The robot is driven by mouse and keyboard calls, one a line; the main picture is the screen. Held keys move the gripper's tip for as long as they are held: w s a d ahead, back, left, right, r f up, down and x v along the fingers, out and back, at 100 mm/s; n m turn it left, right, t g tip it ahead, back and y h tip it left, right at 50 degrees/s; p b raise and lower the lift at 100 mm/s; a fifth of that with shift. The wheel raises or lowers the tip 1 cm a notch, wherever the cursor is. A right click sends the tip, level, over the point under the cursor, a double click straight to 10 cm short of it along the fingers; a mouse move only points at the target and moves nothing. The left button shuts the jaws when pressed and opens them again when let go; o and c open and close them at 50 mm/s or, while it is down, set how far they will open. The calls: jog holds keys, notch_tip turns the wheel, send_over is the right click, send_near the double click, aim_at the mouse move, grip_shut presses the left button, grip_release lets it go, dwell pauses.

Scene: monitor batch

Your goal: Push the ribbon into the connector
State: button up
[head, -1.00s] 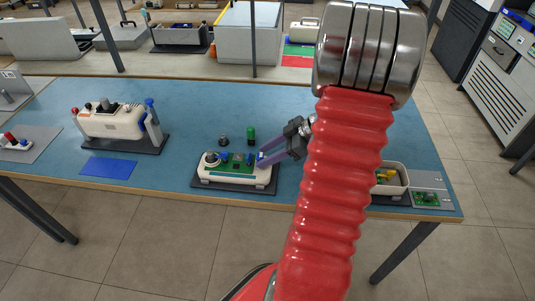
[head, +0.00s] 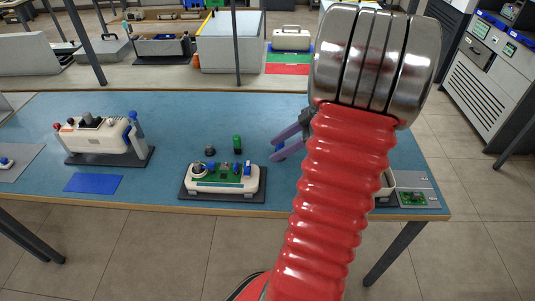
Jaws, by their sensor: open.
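A white device (head: 228,187) with a green circuit board (head: 222,170) on top sits on a dark mat near the front edge of the blue table (head: 300,196). Small blue, white and dark parts stand on the board. The ribbon and its connector are too small to tell apart in this view. My gripper (head: 273,151) has purple fingers and is open. It is to the right of the device and farther back, apart from it, with nothing visible between the fingers. My red arm hides the table behind it.
A green cylinder (head: 237,144) and a dark knob (head: 210,150) stand behind the device. A blue sheet (head: 93,183) and another white machine (head: 101,138) are to the left. A tray (head: 387,186), partly hidden by my arm, and a small green board (head: 413,198) are at the right.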

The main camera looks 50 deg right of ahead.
jog(key=shift+v, duration=1.65)
jog(key=s+a+f+m+g+h, duration=0.15)
jog(key=s+f+m, duration=0.25)
jog(key=m, duration=0.5)
jog(key=w+a+r+h, duration=0.1)
jog(key=a+r, duration=0.3)
jog(key=a, duration=0.7)
jog(key=w+a+r+n+h, duration=0.1)
jog(key=a+r, duration=0.3)
jog(key=a, duration=0.7)
jog(key=w+a+r+h, duration=0.1)
jog(key=a+r, duration=0.3)
jog(key=a, duration=0.8)
jog(key=shift+w+r+h, duration=0.2)
jog(key=shift+h, duration=0.45)
jog(key=shift+c, duration=0.3)
